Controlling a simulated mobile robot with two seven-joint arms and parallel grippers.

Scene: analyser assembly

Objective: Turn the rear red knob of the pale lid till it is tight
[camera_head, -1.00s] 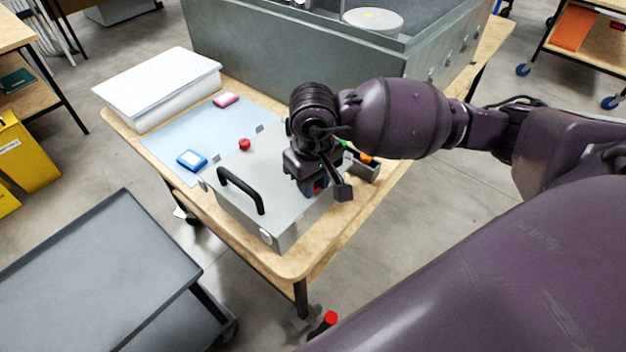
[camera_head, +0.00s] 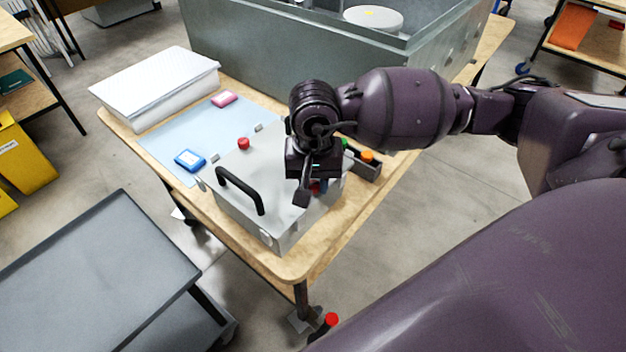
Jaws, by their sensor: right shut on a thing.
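The pale lid (camera_head: 240,180) lies on a grey box on the wooden table, with a black handle (camera_head: 241,189) near its front left edge. One red knob (camera_head: 244,143) stands free on its far left part. My right gripper (camera_head: 314,190) points down over the right part of the lid and is shut on another red knob (camera_head: 316,188). That knob is mostly hidden by the fingers, so I cannot tell how tight it is. My left gripper is not in view.
A dark tray with green and orange pieces (camera_head: 367,157) stands right of the lid. A blue mat with a blue box (camera_head: 190,160) and a pink block (camera_head: 224,99) lies at the left. A white stack (camera_head: 155,88) and a large grey-green housing (camera_head: 300,65) stand behind.

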